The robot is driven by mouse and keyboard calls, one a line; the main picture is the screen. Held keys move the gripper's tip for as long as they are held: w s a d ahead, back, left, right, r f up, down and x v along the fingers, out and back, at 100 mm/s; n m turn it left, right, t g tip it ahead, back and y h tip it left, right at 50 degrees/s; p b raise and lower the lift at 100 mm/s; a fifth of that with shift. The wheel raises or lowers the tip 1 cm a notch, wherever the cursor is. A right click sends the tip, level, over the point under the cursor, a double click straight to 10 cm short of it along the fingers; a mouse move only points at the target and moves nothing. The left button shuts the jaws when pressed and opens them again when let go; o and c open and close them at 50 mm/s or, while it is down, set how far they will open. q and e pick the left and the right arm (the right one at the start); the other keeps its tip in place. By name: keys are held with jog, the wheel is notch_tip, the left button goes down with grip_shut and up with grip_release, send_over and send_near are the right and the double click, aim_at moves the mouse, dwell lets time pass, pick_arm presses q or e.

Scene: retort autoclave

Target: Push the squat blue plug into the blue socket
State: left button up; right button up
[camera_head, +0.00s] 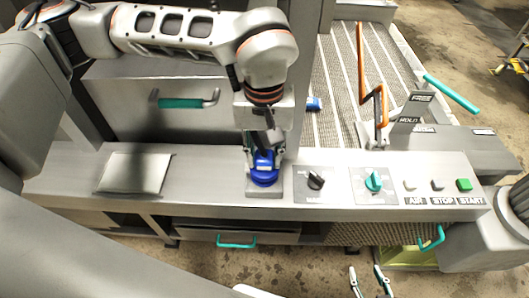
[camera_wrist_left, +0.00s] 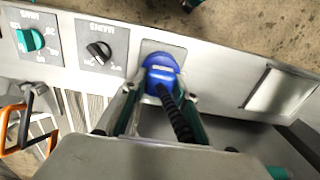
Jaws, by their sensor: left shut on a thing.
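The squat blue plug (camera_wrist_left: 162,83) with its black ribbed cable (camera_wrist_left: 180,120) is between the fingers of my left gripper (camera_wrist_left: 160,105) in the left wrist view. In the head view, my left gripper (camera_head: 264,150) points down at the console and is shut on the plug (camera_head: 264,160). The blue socket (camera_head: 264,180) is on the console top just under the plug. The plug is lined up over it and appears to touch it; how deep it sits cannot be told. My right gripper (camera_head: 370,282) is open and empty, low in front of the console.
Right of the socket are a black MAINS knob (camera_head: 316,182), a teal knob (camera_head: 374,181) and several buttons, one green (camera_head: 464,185). A pale flat panel (camera_head: 135,173) lies to the left. Another blue object (camera_head: 314,104) shows behind the console. An orange lever (camera_head: 378,105) stands behind right.

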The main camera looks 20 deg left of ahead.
pick_arm(q)
jog(key=o, duration=1.1)
notch_tip(320, 180, up, 12)
